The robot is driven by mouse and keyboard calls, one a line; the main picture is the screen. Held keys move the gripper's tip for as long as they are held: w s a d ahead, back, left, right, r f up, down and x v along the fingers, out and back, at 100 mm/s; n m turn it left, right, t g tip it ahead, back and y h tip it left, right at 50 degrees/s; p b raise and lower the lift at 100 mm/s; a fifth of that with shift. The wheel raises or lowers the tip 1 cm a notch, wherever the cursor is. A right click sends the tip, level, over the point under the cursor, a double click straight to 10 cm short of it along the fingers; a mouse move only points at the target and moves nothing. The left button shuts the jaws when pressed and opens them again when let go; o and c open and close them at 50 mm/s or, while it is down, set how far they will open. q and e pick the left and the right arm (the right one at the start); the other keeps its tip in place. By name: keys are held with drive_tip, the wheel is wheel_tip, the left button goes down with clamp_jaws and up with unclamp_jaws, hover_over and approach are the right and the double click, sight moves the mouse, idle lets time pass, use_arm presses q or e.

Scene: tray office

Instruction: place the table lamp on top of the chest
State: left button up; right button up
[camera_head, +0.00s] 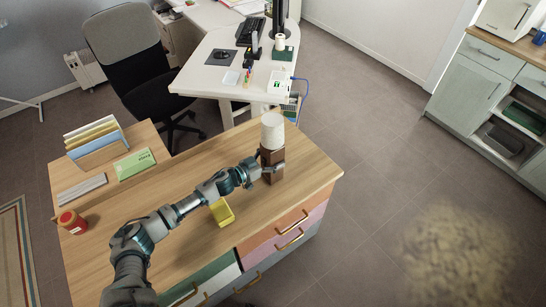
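The table lamp has a white, rounded shade (272,130) and a brown block-like base (273,157). It is upright at the far right part of the wooden top of the chest (300,155), which has coloured drawers below. I cannot tell whether its underside touches the top. My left gripper (273,169) comes in from the left and is shut on the lamp's base. One finger lies across the front of the base; the other is hidden behind it. My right gripper is not in view.
A white desk (205,78) and black chair (140,65) stand behind.

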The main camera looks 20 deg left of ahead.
sight(263, 162)
use_arm(q)
drive_tip(key=shift+d, duration=0.15)
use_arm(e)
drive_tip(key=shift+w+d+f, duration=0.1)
use_arm(q)
drive_tip(key=shift+s+a, duration=0.2)
drive_tip(key=shift+a, duration=0.05)
drive_tip(key=v, duration=0.6)
drive_tip(key=shift+w+r+p, duration=0.1)
drive_tip(key=shift+p, duration=0.25)
drive_tip(key=shift+s+a+r, duration=0.1)
drive_tip(key=shift+s+a, duration=0.2)
drive_tip(key=shift+s, duration=0.2)
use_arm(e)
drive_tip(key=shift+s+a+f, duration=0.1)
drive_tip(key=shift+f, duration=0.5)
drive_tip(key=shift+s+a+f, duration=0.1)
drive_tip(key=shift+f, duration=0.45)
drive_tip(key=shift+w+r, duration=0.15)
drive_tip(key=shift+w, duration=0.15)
